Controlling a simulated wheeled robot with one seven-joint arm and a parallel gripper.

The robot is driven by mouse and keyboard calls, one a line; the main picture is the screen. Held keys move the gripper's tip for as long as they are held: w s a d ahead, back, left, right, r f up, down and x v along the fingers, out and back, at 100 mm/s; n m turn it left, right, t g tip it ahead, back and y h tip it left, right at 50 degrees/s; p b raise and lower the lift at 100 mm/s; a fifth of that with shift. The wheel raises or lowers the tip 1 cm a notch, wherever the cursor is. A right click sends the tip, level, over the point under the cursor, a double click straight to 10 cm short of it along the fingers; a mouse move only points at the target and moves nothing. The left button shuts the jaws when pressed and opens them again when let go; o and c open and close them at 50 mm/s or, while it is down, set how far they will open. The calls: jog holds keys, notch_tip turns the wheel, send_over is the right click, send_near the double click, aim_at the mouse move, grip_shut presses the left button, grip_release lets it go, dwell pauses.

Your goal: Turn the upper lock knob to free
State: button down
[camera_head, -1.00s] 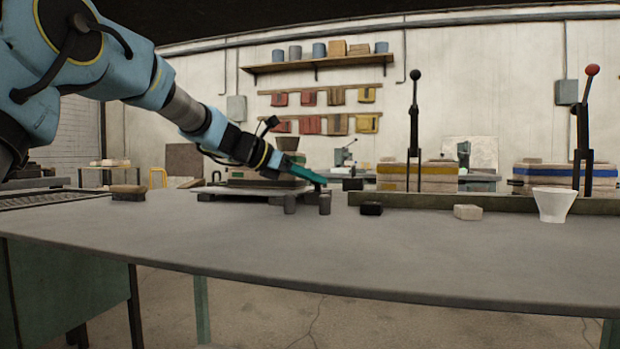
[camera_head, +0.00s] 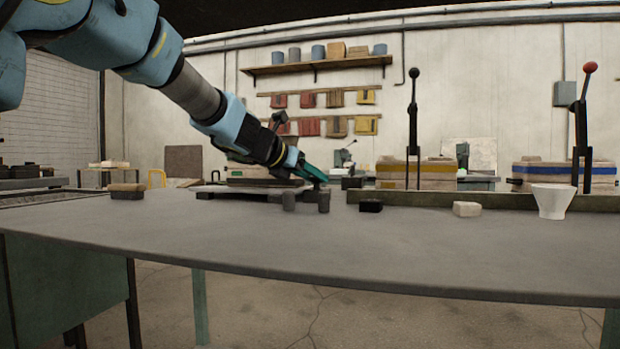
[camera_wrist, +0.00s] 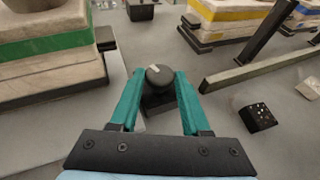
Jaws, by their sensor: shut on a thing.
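In the wrist view a dark round knob (camera_wrist: 160,76) with a short pale mark sits between the two teal fingers of my gripper (camera_wrist: 161,80). The mark lies towards the top left of the knob's face. The fingers close on the knob's sides, and a dark block (camera_wrist: 158,105) shows below it. In the head view my gripper (camera_head: 320,177) slants down to the right above two dark posts (camera_head: 289,201) (camera_head: 324,202); the held knob cannot be made out there.
A stack with a green band (camera_wrist: 50,48) stands close on the left. A black block (camera_head: 371,206), a pale block (camera_head: 466,209) and a white cup (camera_head: 552,200) stand to the right. Two upright levers (camera_head: 414,120) (camera_head: 584,125) rise behind a long rail. The front table is clear.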

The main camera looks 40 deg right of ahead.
jog(key=n+t+p, duration=0.1)
jog(key=t, duration=0.1)
jog(key=s+n+t+y+p, duration=0.1)
jog(key=n, duration=0.1)
jog(key=shift+d+r+n+t, duration=0.15)
jog(key=shift+n+t, duration=0.15)
jog(key=shift+t, duration=0.1)
jog(key=n+t+y+p, duration=0.2)
jog(key=n, duration=0.1)
jog(key=n+t+y+p, duration=0.1)
jog(key=t, duration=0.1)
jog(key=shift+s+d+n+y+p, duration=0.3)
jog(key=shift+s+y+p, duration=0.05)
jog(key=shift+y, duration=0.05)
jog(key=n+t+y+p, duration=0.1)
jog(key=n+y+p, duration=0.1)
jog(key=p, duration=0.1)
jog(key=n+t+y+p, duration=0.1)
jog(key=shift+d+r+n+t+y+p, duration=0.1)
jog(key=shift+d+n+t+y+p, duration=0.2)
jog(key=shift+n+y+p, duration=0.9)
jog(key=shift+y+p, duration=0.1)
jog(key=shift+p, duration=0.1)
jog(key=shift+d+f+t, duration=0.1)
jog(key=shift+f+t, duration=0.1)
jog(key=shift+t, duration=0.2)
jog(key=shift+c, duration=2)
grip_release()
jog(key=shift+s, duration=0.1)
